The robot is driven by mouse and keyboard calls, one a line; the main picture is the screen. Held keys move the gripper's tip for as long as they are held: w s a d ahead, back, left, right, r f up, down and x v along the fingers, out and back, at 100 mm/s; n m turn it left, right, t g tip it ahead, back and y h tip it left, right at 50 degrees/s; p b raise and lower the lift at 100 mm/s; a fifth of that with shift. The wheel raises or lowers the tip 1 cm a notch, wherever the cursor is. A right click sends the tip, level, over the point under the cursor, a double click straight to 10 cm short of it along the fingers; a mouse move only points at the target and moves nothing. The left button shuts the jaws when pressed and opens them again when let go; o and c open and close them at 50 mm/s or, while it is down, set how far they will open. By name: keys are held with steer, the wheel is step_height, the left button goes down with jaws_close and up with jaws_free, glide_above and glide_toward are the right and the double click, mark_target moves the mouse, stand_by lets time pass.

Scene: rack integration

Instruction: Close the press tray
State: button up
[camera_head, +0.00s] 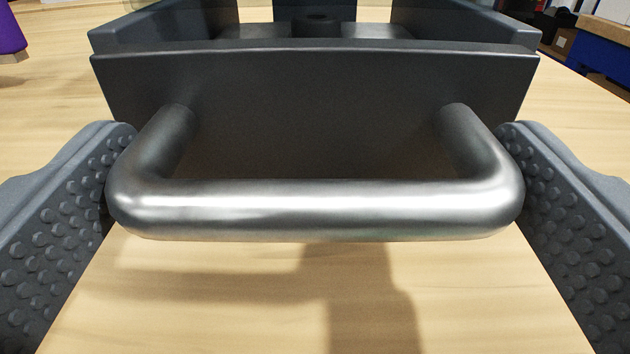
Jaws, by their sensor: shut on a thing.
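The press tray (320,90) is a dark grey drawer-like tray with a flat front panel, at the top middle of the view. A thick, shiny metal U-shaped handle (315,208) sticks out from its front toward me. My gripper (315,215) has one studded grey finger at each end of the handle. The fingers are shut on the handle across its width, touching its left and right bends. The rest of the press is cut off by the top edge.
A light wooden table (250,300) lies under the tray and handle, clear in front. A purple object (10,30) stands at the far upper left. A blue box (597,55) and other blurred items are at the upper right.

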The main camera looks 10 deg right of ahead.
steer(key=shift+w+d+p, duration=0.1)
steer(key=shift+w+p, duration=0.55)
steer(key=shift+w, duration=0.6)
steer(key=shift+s, duration=0.1)
steer(key=o, duration=1)
steer(key=s, duration=0.4)
steer(key=s+a, duration=0.1)
steer(key=s, duration=0.8)
steer(key=shift+s+a+p, duration=0.3)
steer(key=shift+s+p, duration=0.05)
steer(key=shift+p, duration=0.05)
steer(key=shift+f, duration=0.1)
